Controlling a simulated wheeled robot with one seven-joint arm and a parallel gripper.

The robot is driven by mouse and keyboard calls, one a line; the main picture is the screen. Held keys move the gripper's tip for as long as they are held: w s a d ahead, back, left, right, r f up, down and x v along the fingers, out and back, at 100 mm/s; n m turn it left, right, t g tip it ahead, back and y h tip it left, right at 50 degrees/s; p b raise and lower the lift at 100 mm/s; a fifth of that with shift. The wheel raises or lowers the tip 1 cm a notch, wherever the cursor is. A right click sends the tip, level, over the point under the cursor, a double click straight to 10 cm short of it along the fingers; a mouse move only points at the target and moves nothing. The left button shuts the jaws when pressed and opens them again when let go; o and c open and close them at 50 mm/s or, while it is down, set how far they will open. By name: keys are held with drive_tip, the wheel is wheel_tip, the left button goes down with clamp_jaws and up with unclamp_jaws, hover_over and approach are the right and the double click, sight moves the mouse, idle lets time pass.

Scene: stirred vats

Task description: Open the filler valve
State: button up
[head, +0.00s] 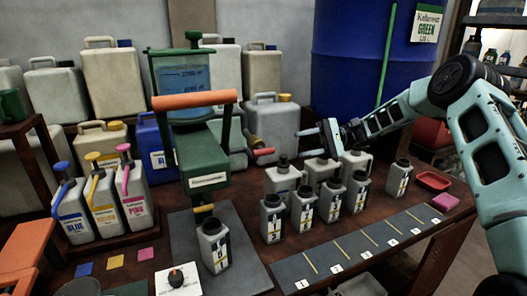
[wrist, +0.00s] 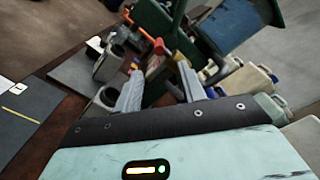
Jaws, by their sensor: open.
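The green filler (head: 203,160) stands on the bench with a blue-filled tank and a wide orange bar on top. A short lever with a red-orange tip (head: 262,152) sticks out of its right side and looks like the filler valve. My gripper (head: 303,143) is open and empty, to the right of that tip and apart from it. In the wrist view the red-orange lever (wrist: 154,66) shows beyond and between the open fingertips (wrist: 158,84). A grey bottle (head: 214,246) stands upright below the filler's yellow spout (head: 203,208).
Several small grey bottles (head: 303,210) stand right of the filler, under my gripper. A grey jug (head: 272,128) is close behind the lever. Blue, yellow and pink containers (head: 100,205) stand at left. A dark marked strip (head: 360,250) lies empty along the front edge.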

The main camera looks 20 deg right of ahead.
sight(266, 152)
drive_tip(key=a, duration=0.4)
drive_tip(key=a+p, duration=0.1)
drive_tip(key=a, duration=0.3)
drive_tip(key=s+a, duration=0.1)
drive_tip(key=a, duration=0.4)
drive_tip(key=shift+p, duration=0.3)
drive_tip(key=shift+c, duration=0.2)
drive_tip(key=shift+s+d, duration=0.1)
clamp_jaws()
